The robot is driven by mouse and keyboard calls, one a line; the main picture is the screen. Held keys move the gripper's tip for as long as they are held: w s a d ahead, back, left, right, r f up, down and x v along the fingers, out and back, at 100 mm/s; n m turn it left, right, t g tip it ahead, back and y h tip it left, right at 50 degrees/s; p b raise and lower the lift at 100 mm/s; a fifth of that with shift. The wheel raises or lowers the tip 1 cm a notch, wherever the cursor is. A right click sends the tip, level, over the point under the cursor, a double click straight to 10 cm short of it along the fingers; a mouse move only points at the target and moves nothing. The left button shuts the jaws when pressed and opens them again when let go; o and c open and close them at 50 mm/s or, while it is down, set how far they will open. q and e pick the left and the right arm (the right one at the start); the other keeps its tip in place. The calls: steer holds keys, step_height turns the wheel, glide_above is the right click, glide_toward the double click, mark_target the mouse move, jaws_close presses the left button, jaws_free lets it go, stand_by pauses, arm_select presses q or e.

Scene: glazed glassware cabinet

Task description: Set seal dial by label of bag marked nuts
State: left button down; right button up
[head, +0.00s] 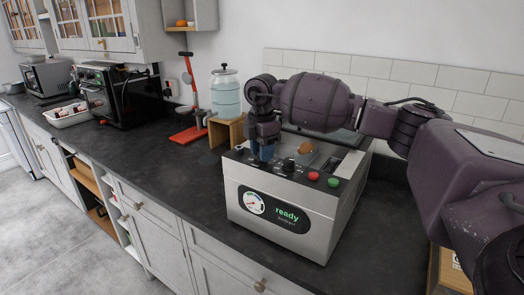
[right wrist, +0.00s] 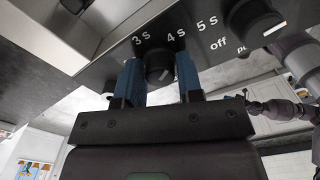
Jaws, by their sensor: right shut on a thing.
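The grey sealing machine (head: 290,215) stands on the dark counter, with a lit "ready" screen (head: 274,212). My right gripper (head: 263,152) reaches down to its sloped control panel. In the right wrist view the gripper's blue fingers (right wrist: 160,70) are shut on a black dial (right wrist: 160,62), one on each side. The labels "3 s", "4 s" and "5 s" (right wrist: 206,25) are printed around that dial. A light pointer mark shows on it; its exact setting is hard to read. No bag marked nuts can be made out. My left gripper is not in view.
Another black knob (right wrist: 258,22), with "off" beside it, is close to the right finger. Red (head: 313,176) and green (head: 334,182) buttons sit on the panel. A water dispenser (head: 225,93) and red stand (head: 190,105) are behind.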

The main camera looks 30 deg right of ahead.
steer(key=shift+r, duration=0.15)
steer(key=o, duration=0.9)
step_height(320, 180, up, 11)
steer(key=shift+f+b, duration=0.15)
steer(key=shift+b, duration=0.4)
